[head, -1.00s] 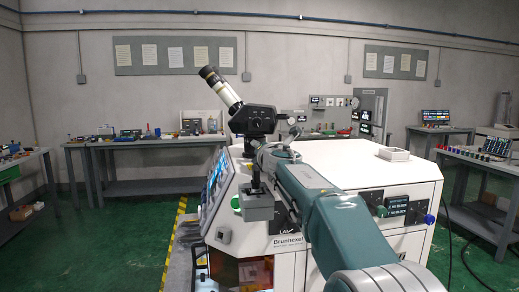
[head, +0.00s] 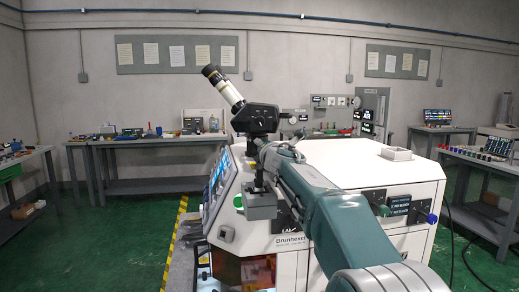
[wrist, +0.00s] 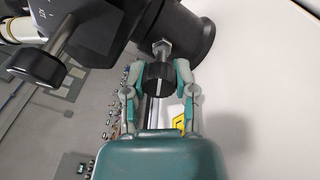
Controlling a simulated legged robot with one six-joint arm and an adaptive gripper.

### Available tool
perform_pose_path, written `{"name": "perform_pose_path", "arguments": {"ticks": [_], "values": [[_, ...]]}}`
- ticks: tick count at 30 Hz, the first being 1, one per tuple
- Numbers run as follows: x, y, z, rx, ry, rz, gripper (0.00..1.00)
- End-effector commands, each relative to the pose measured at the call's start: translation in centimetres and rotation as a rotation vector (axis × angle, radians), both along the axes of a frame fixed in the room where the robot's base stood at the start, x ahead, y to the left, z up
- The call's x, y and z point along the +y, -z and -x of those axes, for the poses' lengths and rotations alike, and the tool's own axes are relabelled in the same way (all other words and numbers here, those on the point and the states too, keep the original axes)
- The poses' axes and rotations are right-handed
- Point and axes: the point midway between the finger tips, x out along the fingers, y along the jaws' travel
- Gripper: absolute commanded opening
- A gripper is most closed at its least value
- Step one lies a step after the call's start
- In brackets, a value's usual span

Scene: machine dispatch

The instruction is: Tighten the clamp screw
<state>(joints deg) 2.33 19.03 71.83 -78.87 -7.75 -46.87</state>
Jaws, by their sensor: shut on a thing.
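The clamp screw has a black knob (wrist: 159,77) and a bright metal shank (wrist: 162,47) that enters the dark microscope body above it in the wrist view. My gripper (wrist: 160,68) has one finger on each side of the knob and is shut on it. In the head view my gripper (head: 268,153) is just below the microscope head (head: 255,118); the knob is hidden there by my arm and fingers. I cannot tell how far the screw is turned in.
The microscope stands on a white machine cabinet (head: 340,155) by a grey block (head: 262,206). Another black knob (wrist: 38,68) is at left in the wrist view. A small light tray (head: 396,153) sits on the cabinet top. Benches (head: 150,143) line the wall.

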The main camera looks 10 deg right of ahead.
Motion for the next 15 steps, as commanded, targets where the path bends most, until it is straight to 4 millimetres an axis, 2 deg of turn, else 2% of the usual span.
{"name": "perform_pose_path", "arguments": {"ticks": [1, 15], "values": [[-0.50, -0.47, 0.15, -0.008, 0.011, -0.031, 0.00], [-0.73, -0.21, 0.19, -0.005, 0.012, -0.389, 0.00]]}}
